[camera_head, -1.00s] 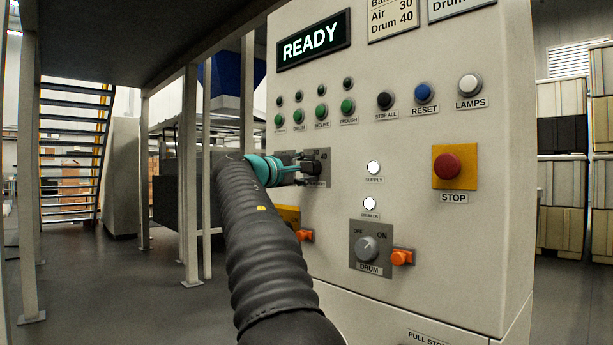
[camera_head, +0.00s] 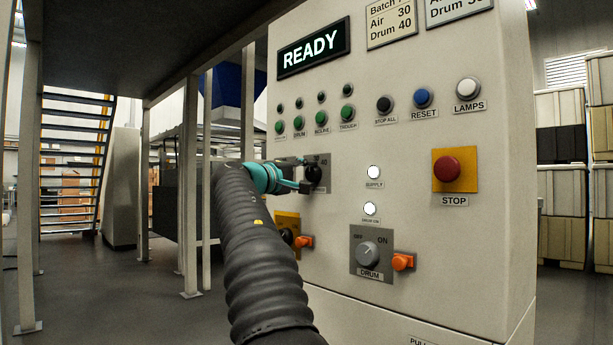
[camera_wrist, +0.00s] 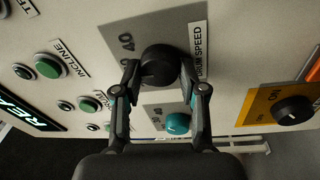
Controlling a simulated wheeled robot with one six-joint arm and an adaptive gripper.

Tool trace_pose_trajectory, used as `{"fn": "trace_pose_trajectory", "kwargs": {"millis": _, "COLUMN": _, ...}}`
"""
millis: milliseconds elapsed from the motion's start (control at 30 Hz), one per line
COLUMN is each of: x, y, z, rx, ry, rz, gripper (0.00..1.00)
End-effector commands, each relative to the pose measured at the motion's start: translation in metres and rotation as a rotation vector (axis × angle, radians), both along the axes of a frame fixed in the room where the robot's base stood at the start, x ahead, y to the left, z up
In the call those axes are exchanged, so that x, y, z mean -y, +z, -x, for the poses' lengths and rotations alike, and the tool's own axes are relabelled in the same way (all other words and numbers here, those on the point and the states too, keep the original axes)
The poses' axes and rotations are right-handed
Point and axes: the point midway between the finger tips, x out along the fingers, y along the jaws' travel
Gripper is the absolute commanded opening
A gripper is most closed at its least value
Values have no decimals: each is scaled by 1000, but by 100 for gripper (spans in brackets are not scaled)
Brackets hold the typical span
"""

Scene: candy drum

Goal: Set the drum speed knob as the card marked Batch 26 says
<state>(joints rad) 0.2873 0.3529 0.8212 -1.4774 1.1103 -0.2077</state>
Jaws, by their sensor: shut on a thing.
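The black drum speed knob (camera_wrist: 160,62) sits on a grey plate labelled DRUM SPEED in the wrist view, with a 40 mark near it. It also shows in the head view (camera_head: 315,173). My gripper (camera_wrist: 158,72) is shut on this knob, one finger on each side; it also shows in the head view (camera_head: 304,184). I cannot tell where the knob's pointer stands. One card (camera_head: 391,24) reads Air 30, Drum 40; its batch number is cut off.
A teal knob (camera_wrist: 177,123) sits beside the drum speed knob. The display (camera_head: 314,48) reads READY. Green buttons, a red STOP button (camera_head: 447,169), a DRUM on/off switch (camera_head: 368,252) and an orange part (camera_head: 402,262) are on the panel.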

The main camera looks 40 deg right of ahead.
Motion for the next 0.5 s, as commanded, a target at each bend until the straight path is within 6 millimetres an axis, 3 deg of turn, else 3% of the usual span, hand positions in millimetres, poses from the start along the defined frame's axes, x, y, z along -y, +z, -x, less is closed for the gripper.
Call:
{"fn": "trace_pose_trajectory", "kwargs": {"millis": 67, "x": 1, "y": 0, "z": 0, "rx": -1, "ry": -2, "rz": 0, "gripper": 7}}
{"fn": "trace_pose_trajectory", "kwargs": {"millis": 100, "x": 1, "y": 0, "z": 0, "rx": -1, "ry": -2, "rz": 0, "gripper": 46}}
{"fn": "trace_pose_trajectory", "kwargs": {"millis": 200, "x": 0, "y": 0, "z": 0, "rx": -1, "ry": -1, "rz": -1, "gripper": 67}}
{"fn": "trace_pose_trajectory", "kwargs": {"millis": 500, "x": -2, "y": 0, "z": 0, "rx": -1, "ry": 1, "rz": -1, "gripper": 67}}
